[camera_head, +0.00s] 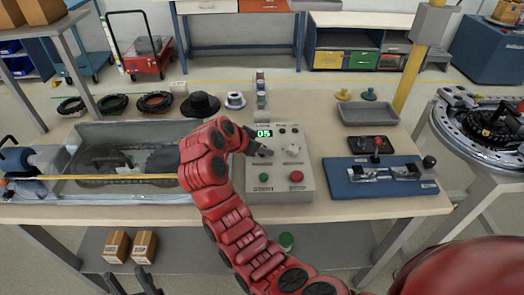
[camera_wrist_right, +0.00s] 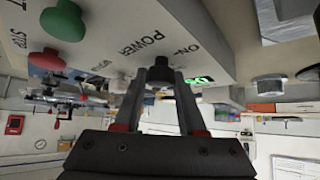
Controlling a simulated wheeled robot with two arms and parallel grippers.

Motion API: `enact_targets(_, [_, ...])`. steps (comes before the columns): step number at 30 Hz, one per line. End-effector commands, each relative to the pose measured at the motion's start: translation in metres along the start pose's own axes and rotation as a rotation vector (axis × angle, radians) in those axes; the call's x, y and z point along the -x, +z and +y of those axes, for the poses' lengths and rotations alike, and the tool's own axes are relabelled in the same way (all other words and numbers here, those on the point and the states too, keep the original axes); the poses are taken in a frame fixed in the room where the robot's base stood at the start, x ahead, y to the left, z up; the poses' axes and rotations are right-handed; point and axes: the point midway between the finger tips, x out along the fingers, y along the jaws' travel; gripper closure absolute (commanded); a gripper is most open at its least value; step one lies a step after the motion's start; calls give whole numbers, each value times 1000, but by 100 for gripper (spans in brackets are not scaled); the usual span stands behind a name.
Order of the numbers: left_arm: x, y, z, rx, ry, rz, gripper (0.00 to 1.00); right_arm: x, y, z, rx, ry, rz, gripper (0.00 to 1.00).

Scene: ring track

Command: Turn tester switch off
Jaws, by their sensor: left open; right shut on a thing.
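The tester (camera_head: 279,205) is a pale box on the table with a lit green display (camera_head: 264,132) reading "05". It has a green button (camera_head: 264,178), a red button (camera_head: 296,176) and a pale knob (camera_head: 292,150). My right gripper (camera_head: 262,150) reaches its upper left part, below the display. In the right wrist view its fingers are shut on the dark power switch (camera_wrist_right: 160,72), beside the "POWER" and "ON" lettering. The exact switch position is hard to tell. My left gripper (camera_head: 134,284) is open and empty at the bottom left, below the tabletop.
Small boxes (camera_head: 144,247) sit on the lower shelf.

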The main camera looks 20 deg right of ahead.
Motion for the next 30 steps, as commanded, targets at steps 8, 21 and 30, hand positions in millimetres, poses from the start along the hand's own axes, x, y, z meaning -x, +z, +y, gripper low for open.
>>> enact_targets(8, [0, 0, 0, 0, 0, 0, 50, -1, 2, 1, 3, 3, -5, 100])
enact_targets(21, [0, 0, 0, 0, 0, 0, 50, 0, 1, 0, 2, 1, -2, 31])
enact_targets(30, [-13, -2, -1, 0, 0, 0, 50, 25, -2, -1, 3, -2, -4, 31])
